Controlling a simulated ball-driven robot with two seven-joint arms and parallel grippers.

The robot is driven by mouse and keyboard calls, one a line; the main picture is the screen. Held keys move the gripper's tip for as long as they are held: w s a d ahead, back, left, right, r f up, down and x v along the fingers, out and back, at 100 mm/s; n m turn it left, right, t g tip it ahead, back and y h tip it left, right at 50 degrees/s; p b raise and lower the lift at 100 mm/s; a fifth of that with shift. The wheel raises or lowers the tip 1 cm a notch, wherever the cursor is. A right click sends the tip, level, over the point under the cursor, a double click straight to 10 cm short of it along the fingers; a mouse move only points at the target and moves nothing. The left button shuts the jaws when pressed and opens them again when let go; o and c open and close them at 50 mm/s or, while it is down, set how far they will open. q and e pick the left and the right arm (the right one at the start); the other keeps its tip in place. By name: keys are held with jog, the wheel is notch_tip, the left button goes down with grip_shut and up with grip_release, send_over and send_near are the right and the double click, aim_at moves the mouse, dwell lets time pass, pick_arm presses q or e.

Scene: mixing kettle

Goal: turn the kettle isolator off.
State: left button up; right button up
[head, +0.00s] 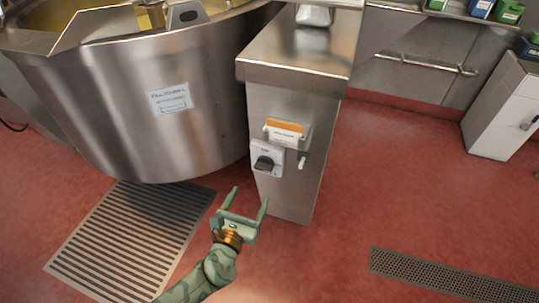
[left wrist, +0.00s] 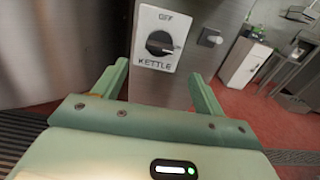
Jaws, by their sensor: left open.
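The kettle isolator is a white plate with a black rotary knob (head: 266,162) on the front of the steel pedestal (head: 300,125). In the left wrist view the knob (left wrist: 161,43) sits on a plate marked OFF above and KETTLE below, and its pointer looks turned to the right, not up at OFF. My left gripper (head: 251,200) is open and empty, in front of and below the isolator in the head view. In the left wrist view its fingers (left wrist: 160,84) stand apart on either side below the plate, not touching the knob. My right gripper is not in view.
The large steel kettle (head: 130,100) stands left of the pedestal. An orange-and-white holder (head: 284,132) is just above the isolator, with a small fitting (head: 303,160) to its right. Floor grates (head: 130,240) lie at left and right. The red floor at right is open.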

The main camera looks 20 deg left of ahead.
aim_at(262, 170)
pick_arm(q)
jog(key=w+b, duration=0.1)
jog(key=w, duration=0.8)
jog(key=shift+w+d+f+b, duration=0.1)
jog(key=shift+w+d+b, duration=0.05)
jog(key=shift+b, duration=0.25)
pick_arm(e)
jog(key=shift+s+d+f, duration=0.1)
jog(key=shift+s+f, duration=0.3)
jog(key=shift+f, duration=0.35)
pick_arm(q)
jog(key=shift+w, duration=0.1)
jog(key=shift+w, duration=0.4)
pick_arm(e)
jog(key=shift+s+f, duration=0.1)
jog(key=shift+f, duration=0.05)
